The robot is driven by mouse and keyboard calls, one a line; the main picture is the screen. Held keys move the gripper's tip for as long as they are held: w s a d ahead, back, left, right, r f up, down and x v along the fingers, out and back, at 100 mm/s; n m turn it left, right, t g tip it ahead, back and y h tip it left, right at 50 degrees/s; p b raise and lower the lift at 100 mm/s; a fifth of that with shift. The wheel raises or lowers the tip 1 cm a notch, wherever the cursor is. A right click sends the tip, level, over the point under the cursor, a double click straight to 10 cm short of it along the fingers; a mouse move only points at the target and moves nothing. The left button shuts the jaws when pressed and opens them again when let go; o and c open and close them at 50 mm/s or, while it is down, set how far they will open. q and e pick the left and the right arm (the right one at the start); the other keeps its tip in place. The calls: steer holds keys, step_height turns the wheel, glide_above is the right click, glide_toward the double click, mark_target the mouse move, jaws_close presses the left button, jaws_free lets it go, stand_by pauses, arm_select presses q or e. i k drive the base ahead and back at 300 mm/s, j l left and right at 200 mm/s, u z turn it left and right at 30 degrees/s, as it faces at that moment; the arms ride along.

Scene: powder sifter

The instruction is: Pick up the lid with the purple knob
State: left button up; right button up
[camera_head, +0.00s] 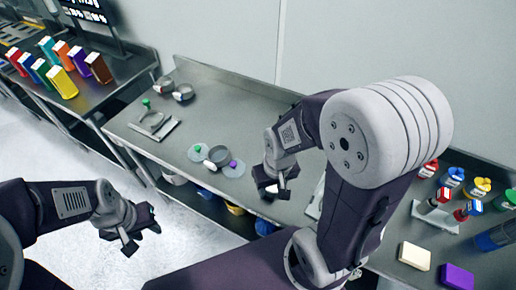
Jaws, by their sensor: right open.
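The lid with the purple knob (236,171) lies on the grey metal table, a pale translucent disc with its small purple knob on top. A lid with a green knob (196,153) lies to its left, and a grey round sieve part (218,154) sits between the two. My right gripper (270,195) is open, above the table's front edge, to the right of and apart from the purple-knob lid. My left gripper (130,246) is at the lower left, over the floor and away from the table; I cannot tell its jaw state.
At the table's left stand a small green-topped item (146,103), a tray (156,130) and grey round parts (183,92). Coloured boxes (59,82) fill the left table. At right are bottles, a white block (414,256) and a purple block (457,277). My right arm hides part of the table.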

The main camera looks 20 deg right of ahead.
mark_target(235, 169)
steer(key=j+z, duration=0.85)
steer(key=k+j+z, duration=0.15)
steer(key=j+z, duration=0.25)
steer(key=j, duration=0.15)
steer(key=k+j+z, duration=0.15)
steer(key=j+z, duration=0.25)
